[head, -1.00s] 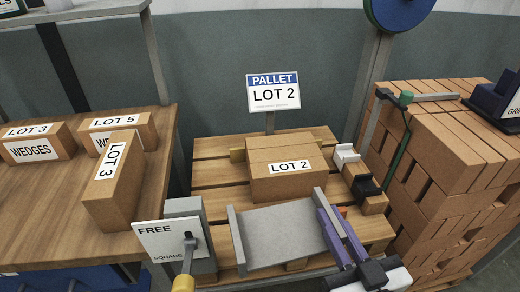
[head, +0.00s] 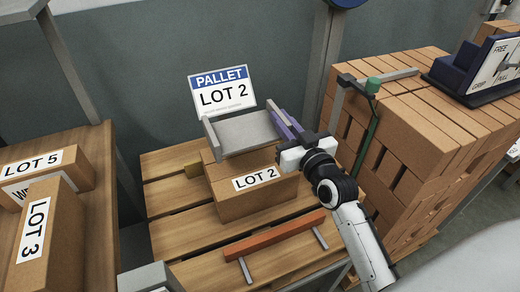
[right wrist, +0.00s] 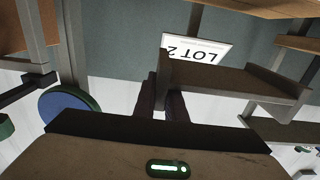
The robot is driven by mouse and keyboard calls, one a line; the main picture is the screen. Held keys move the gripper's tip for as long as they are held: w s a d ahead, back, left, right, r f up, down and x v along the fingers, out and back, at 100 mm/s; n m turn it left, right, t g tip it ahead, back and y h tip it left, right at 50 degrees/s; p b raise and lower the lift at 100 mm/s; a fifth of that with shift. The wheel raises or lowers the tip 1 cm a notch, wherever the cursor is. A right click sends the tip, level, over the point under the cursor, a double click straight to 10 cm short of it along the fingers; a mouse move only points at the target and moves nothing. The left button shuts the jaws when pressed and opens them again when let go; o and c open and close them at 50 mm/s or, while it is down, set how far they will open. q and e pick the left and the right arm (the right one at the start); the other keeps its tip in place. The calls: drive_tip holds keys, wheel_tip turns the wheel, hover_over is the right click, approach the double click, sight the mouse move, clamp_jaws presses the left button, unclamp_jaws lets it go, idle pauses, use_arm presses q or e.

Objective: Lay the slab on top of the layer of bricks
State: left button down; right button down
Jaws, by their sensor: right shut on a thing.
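The grey slab (head: 245,132), a flat plate with raised edges, is over the back part of the layer of bricks (head: 232,205), which carries a LOT 2 label. My right gripper (head: 286,126) is shut on the slab's right edge with its purple fingers. In the right wrist view the slab (right wrist: 235,84) extends rightward from the fingers (right wrist: 163,98). I cannot tell whether the slab touches the bricks or hangs just above them. My left gripper is not in view.
The bricks stand on a wooden pallet (head: 165,233) with a PALLET LOT 2 sign (head: 222,95) behind. A red-brown bar (head: 275,236) on grey supports is in front. Labelled blocks (head: 48,235) are left.

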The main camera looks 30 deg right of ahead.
wheel_tip(320, 180, down, 4)
drive_tip(key=shift+b, duration=0.3)
drive_tip(key=shift+f+b, duration=0.35)
drive_tip(key=shift+f, duration=1.65)
drive_tip(key=shift+f, duration=0.15)
drive_tip(key=c, duration=1.8)
unclamp_jaws()
drive_tip(key=shift+s+f, duration=0.1)
drive_tip(key=shift+r, duration=0.2)
drive_tip(key=s, duration=1.2)
drive_tip(key=shift+a, duration=0.35)
drive_tip(key=shift+f, duration=0.1)
